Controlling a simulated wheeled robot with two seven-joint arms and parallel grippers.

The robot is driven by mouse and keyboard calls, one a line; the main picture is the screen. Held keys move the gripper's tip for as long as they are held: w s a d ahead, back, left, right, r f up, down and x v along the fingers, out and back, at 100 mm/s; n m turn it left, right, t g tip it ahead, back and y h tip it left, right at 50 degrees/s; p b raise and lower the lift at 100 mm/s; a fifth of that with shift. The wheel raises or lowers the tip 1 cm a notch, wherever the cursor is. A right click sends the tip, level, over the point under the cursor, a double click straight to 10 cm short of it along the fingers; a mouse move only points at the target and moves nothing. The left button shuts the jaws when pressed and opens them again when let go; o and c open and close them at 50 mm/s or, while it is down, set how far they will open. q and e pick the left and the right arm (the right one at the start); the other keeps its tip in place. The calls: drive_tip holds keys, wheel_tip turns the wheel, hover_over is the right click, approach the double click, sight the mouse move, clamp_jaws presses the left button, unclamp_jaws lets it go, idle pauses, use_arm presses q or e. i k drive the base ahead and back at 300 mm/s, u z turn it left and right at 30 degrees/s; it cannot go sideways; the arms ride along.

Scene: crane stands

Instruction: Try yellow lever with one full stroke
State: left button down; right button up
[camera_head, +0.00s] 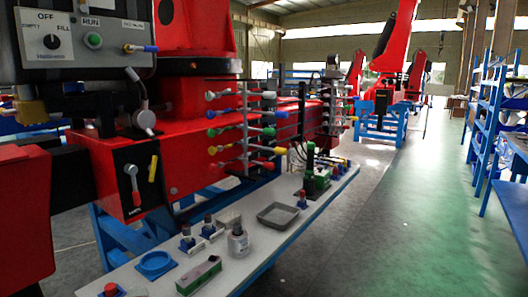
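A bank of coloured levers stands on the red crane base in the middle of the view. Its yellow lever has a yellow knob at the right end (279,150) and another yellow end at the left (213,150). It sits between green levers above and red levers below. A separate yellow handle (153,168) stands upright on a black panel (128,180) at the left, beside a red-tipped lever (134,190). Neither of my grippers shows, and nothing is seen touching these levers.
A grey control box (85,40) hangs at upper left. The green floor (420,230) at right is clear, with blue shelving (490,110) beyond.

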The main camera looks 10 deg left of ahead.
sight(279, 151)
drive_tip(key=z, duration=0.55)
drive_tip(key=k, duration=0.65)
drive_tip(key=z, duration=0.65)
drive_tip(key=i, duration=0.45)
drive_tip(key=u, duration=0.6)
drive_tip(key=i, duration=1.75)
drive_tip(key=u, duration=0.95)
